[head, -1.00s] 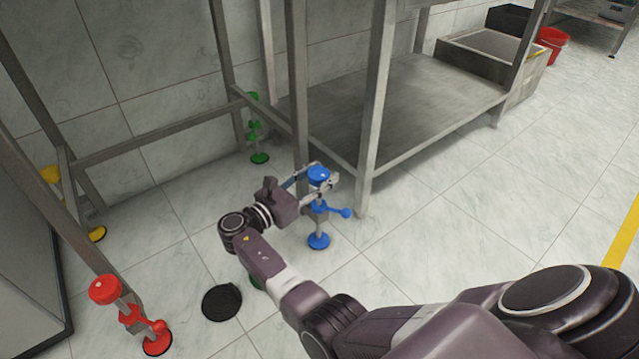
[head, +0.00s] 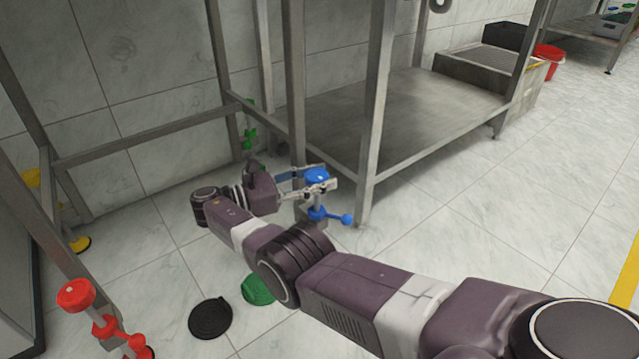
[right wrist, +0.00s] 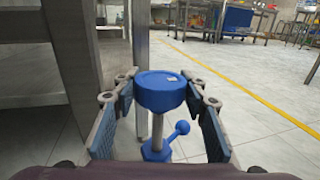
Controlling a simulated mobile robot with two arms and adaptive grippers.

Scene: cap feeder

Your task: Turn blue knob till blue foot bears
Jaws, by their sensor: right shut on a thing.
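The blue knob (head: 317,175) tops the blue leg unit beside a metal frame post. Below it is a blue collar with a ball-ended lever (head: 332,216) pointing right. My right gripper (head: 312,184) reaches in from the left, its fingers shut around the knob's sides. In the right wrist view the knob (right wrist: 160,91) sits between the two blue-padded fingers, with the lever (right wrist: 180,129) below it. The blue foot is hidden behind my right arm in the head view, so I cannot tell whether it bears. My left gripper is out of view.
A red knob (head: 76,294) stands at the lower left, a green unit (head: 249,138) behind, and a yellow foot (head: 79,244) far left. A steel shelf (head: 400,125) is right of the knob. Black (head: 210,318) and green (head: 258,289) discs lie on the floor.

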